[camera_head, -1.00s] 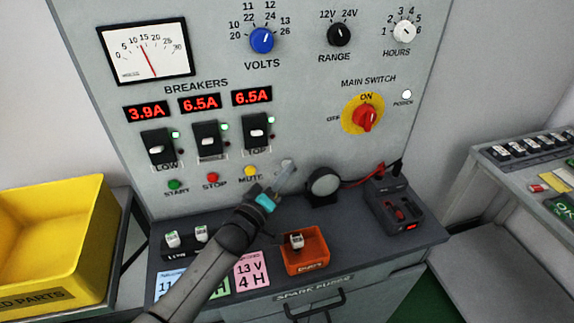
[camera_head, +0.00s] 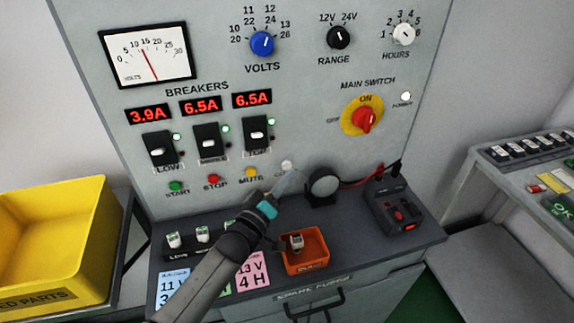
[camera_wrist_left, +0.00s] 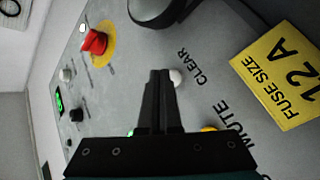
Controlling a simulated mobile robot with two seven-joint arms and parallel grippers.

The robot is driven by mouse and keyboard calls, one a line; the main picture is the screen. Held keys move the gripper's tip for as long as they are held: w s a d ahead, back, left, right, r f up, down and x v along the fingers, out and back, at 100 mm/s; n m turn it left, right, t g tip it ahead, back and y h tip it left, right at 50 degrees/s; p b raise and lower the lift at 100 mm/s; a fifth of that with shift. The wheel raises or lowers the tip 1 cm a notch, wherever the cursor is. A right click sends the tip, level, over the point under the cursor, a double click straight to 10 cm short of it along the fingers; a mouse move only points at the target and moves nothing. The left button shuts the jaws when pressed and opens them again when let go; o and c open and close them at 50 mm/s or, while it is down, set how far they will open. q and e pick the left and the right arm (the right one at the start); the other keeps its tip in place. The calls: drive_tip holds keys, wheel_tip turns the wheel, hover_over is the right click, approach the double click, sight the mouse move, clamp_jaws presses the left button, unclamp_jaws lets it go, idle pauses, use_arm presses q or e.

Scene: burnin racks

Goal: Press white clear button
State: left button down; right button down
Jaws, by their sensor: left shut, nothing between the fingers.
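The white clear button (camera_head: 287,165) sits on the grey panel, to the right of the yellow mute button (camera_head: 251,172). In the left wrist view the white button (camera_wrist_left: 176,77) shows beside the CLEAR label (camera_wrist_left: 195,67), just right of my fingertips. My left gripper (camera_head: 294,176) is shut and empty, with its tip just below and right of the button in the head view. In the left wrist view the closed fingers (camera_wrist_left: 160,73) stand close beside the button. I cannot tell whether they touch it or the panel. My right gripper is not in view.
A round black-rimmed part (camera_head: 323,186) stands just right of my gripper. Below are an orange bin (camera_head: 306,262) and a dark charger-like box (camera_head: 395,208). Green start (camera_head: 176,187) and red stop (camera_head: 213,180) buttons lie to the left. A yellow bin (camera_head: 60,225) stands far left.

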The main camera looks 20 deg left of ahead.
use_arm(q)
drive_tip(key=s+d, duration=0.1)
drive_tip(key=s+d+p, duration=0.1)
drive_tip(key=s+p, duration=0.1)
drive_tip(key=s, duration=0.1)
drive_tip(key=shift+s+d, duration=0.1)
drive_tip(key=shift+d, duration=0.3)
idle(0.7)
